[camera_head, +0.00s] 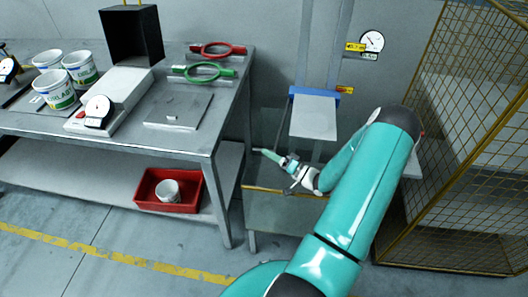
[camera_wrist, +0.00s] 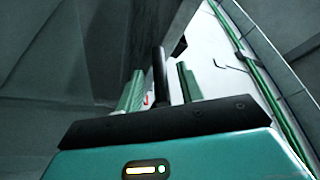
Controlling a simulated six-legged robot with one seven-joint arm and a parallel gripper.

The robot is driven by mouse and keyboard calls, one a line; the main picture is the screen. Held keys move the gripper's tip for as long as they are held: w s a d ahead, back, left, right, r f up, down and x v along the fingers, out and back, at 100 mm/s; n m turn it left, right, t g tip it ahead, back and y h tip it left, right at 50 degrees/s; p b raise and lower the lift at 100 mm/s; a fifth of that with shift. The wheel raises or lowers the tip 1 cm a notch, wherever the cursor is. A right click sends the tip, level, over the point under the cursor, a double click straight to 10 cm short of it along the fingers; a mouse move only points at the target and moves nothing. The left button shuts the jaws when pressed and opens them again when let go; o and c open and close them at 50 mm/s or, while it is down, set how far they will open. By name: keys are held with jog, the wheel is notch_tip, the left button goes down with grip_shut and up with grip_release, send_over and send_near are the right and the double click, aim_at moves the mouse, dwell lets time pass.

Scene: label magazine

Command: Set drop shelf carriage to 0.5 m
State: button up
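The drop shelf carriage (camera_head: 314,117) is a pale plate on a blue bracket (camera_head: 316,92), on upright grey rails (camera_head: 325,45) against the wall. A yellow tag (camera_head: 355,47) and an orange tag (camera_head: 345,90) sit beside the rails; their print is too small to read surely. My gripper (camera_head: 267,154) is below and left of the plate, apart from it in the picture. In the wrist view, my gripper's two green fingers (camera_wrist: 160,90) stand apart, with a dark upright bar (camera_wrist: 159,65) showing between them. Gaps show on both sides of the bar; I cannot tell what it belongs to.
A yellow mesh cage (camera_head: 460,150) stands at right. A dial (camera_head: 371,41) hangs on the wall.

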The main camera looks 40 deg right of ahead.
jog(key=v, duration=1.1)
jog(key=shift+a, duration=0.1)
jog(key=w+a+r+n+g+y, duration=0.2)
jog(key=w+a+r+n+g, duration=0.15)
jog(key=a+r+g, duration=0.6)
jog(key=w+a+r+n+g+y, duration=0.2)
jog(key=a+r+n+g, duration=0.35)
jog(key=a, duration=0.75)
jog(key=s+a+r+h, duration=0.4)
jog(key=a+r+h, duration=0.1)
jog(key=r, duration=0.3)
jog(key=s+a+r+m+t+h, duration=0.1)
jog(key=s+a+r+h, duration=0.4)
jog(key=a+r, duration=0.3)
jog(key=shift+r+h, duration=0.3)
jog(key=shift+r, duration=0.15)
